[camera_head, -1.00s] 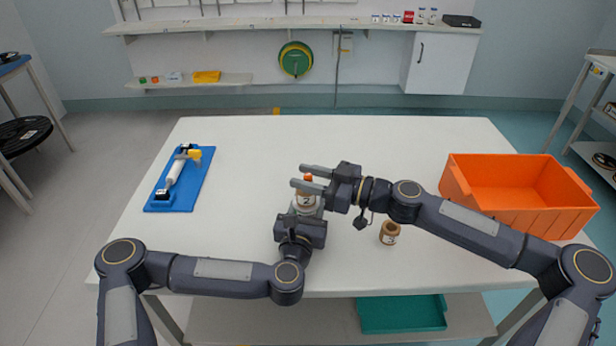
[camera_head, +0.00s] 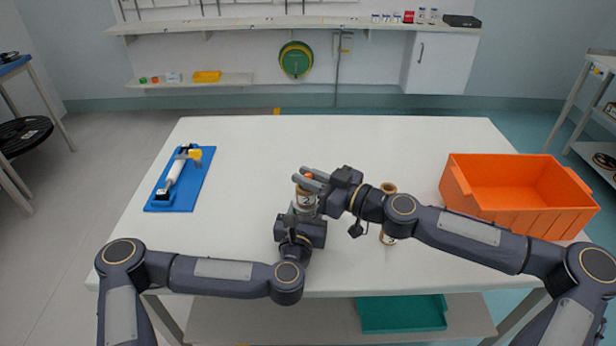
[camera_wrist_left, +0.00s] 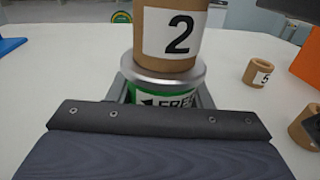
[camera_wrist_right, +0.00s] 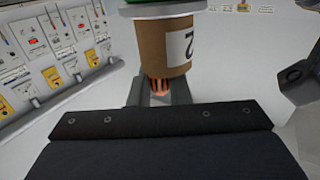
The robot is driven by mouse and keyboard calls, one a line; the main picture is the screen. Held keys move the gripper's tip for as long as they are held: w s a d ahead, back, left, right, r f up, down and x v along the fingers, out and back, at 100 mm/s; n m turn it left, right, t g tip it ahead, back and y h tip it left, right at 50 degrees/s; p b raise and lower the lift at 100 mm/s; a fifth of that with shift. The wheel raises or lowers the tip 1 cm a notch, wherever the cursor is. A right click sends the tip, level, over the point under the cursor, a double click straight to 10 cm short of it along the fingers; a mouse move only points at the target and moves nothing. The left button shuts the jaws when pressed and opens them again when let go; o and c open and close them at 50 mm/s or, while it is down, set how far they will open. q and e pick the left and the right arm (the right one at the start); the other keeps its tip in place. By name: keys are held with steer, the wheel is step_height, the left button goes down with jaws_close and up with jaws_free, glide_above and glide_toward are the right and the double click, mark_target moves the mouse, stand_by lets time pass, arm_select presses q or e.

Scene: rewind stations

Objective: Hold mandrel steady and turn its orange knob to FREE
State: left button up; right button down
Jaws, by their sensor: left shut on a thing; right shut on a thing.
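The mandrel stands upright on the table, with a cardboard core numbered 2 (camera_head: 304,198) around it. In the left wrist view this core (camera_wrist_left: 171,38) sits on a silver flange (camera_wrist_left: 163,84) above a green band (camera_wrist_left: 165,99) whose partly hidden lettering starts "FRE". My left gripper (camera_head: 304,213) is shut on the mandrel's base, with its jaws on both sides of the band. The orange knob (camera_wrist_right: 158,80) is at the core's top end. My right gripper (camera_head: 309,178) is shut on the knob, which shows between its fingers in the right wrist view.
Two loose cardboard cores (camera_head: 389,188) (camera_head: 388,239) stand right of the mandrel, close to my right arm. An orange crate (camera_head: 483,216) is at the table's right. A blue board (camera_head: 205,180) with a white-and-yellow tool (camera_head: 175,172) lies at the left. The table's far middle is clear.

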steer(key=m+t+h, duration=0.1)
steer(key=t+h, duration=0.1)
steer(key=m+t+h, duration=0.1)
steer(key=m+t, duration=0.1)
steer(key=shift+s+a+f+m+h, duration=0.1)
steer(key=shift+s+a+m+h, duration=0.1)
steer(key=shift+m+h, duration=0.15)
steer(key=shift+d+m+t+h, duration=0.15)
steer(key=shift+m+t+h, duration=0.75)
steer(key=shift+h, duration=0.25)
steer(key=shift+d, duration=0.1)
steer(key=c, duration=1.4)
jaws_free()
steer(key=v, duration=1.2)
